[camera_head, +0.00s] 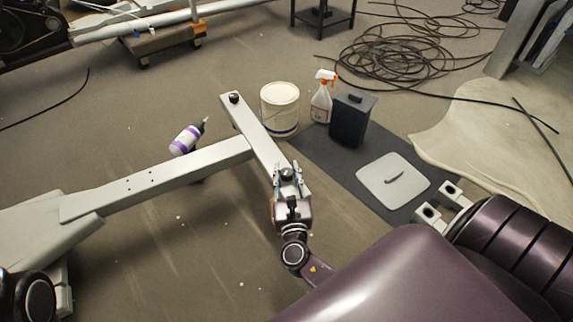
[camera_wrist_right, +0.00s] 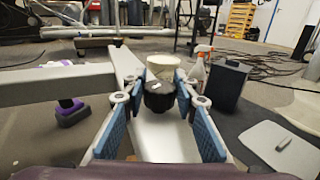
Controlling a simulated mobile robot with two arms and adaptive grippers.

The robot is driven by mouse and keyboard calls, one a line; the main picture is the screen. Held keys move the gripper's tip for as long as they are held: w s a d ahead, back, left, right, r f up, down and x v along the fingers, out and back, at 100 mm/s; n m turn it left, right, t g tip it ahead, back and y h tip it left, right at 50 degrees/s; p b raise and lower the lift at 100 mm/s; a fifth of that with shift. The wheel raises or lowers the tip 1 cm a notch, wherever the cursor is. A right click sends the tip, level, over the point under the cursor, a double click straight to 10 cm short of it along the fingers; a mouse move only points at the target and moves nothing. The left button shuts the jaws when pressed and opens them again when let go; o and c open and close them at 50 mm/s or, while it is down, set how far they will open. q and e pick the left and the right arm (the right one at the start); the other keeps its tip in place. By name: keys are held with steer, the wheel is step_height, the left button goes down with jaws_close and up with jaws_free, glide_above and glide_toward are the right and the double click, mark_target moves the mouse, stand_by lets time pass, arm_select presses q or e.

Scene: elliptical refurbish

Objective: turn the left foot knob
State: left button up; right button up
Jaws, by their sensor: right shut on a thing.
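A pale metal crossbar (camera_head: 258,140) of the elliptical lies on the floor, with a black knob at each end. The far knob (camera_head: 234,97) stands free on the upper left end. The near knob (camera_head: 287,174) is on the end closest to me; I cannot tell from these frames which one is called left. My right gripper (camera_head: 288,168) is shut on the near knob from the near side. In the right wrist view the knob (camera_wrist_right: 158,96) sits between the blue-padded fingers, its ribbed side facing me. My left gripper is not in view.
The elliptical's long beam (camera_head: 160,177) joins the crossbar from the left. A grey lid (camera_head: 392,181) lies on the dark mat (camera_head: 330,160). Cables (camera_head: 400,60) lie behind.

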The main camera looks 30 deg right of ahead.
mark_target(287, 171)
steer(key=m+g+h, duration=0.2)
steer(key=h, duration=0.1)
steer(key=shift+a+m, duration=0.1)
steer(key=shift+m, duration=0.3)
steer(key=shift+m+g+h, duration=1.1)
steer(key=shift+g+h, duration=0.4)
steer(key=shift+m+g+h, duration=0.3)
steer(key=shift+g, duration=0.1)
steer(key=o, duration=1.2)
step_height(287, 171, up, 10)
steer(key=shift+d, duration=0.2)
